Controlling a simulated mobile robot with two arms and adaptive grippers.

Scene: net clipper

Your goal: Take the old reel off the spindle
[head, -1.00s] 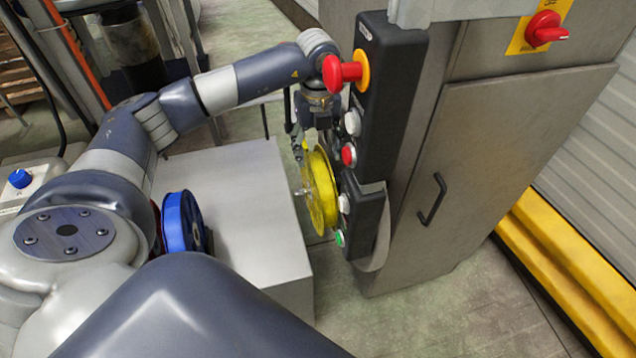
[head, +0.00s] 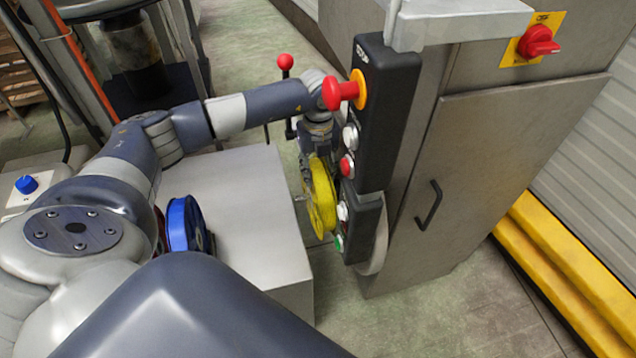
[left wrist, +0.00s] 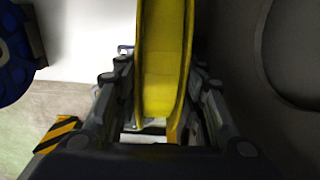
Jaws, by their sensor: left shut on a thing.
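The yellow reel (head: 321,200) stands on edge beside the control panel on the machine cabinet. My left gripper (head: 318,150) is above it, shut on its rim. In the left wrist view the yellow reel (left wrist: 165,65) sits between the two fingers (left wrist: 160,110). A small metal piece (head: 299,198) sticks out from the reel's left face. I cannot tell whether the reel is still around the spindle, as the reel and panel hide that side. My right gripper is not in view.
The control panel (head: 385,90) with a red stop button (head: 340,92) is close to my left wrist. A red-knobbed lever (head: 285,62) rises behind my arm. The floor below the yellow reel is clear.

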